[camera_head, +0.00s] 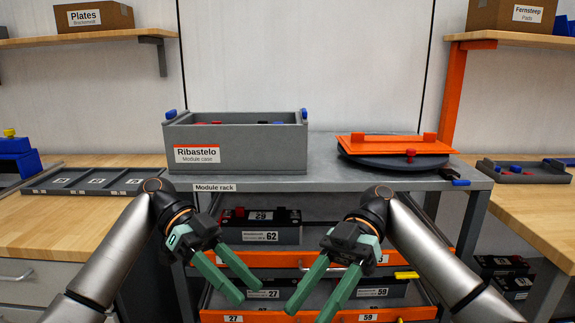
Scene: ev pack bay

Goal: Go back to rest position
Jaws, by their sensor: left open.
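My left gripper (250,292) hangs in front of the module rack, its green fingers apart with nothing between them. My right gripper (307,313) hangs to the right of it, fingers also apart and empty, pointing down and left. Both are in front of the rack's drawers and touch nothing that I can see. The grey module rack (330,180) carries a grey Ribastelo module case (250,151) on its left and an orange plate (398,144) on a dark round base at its right.
Wooden benches stand at left (60,222) and right (535,222). A grey tray (105,180) lies on the left bench.

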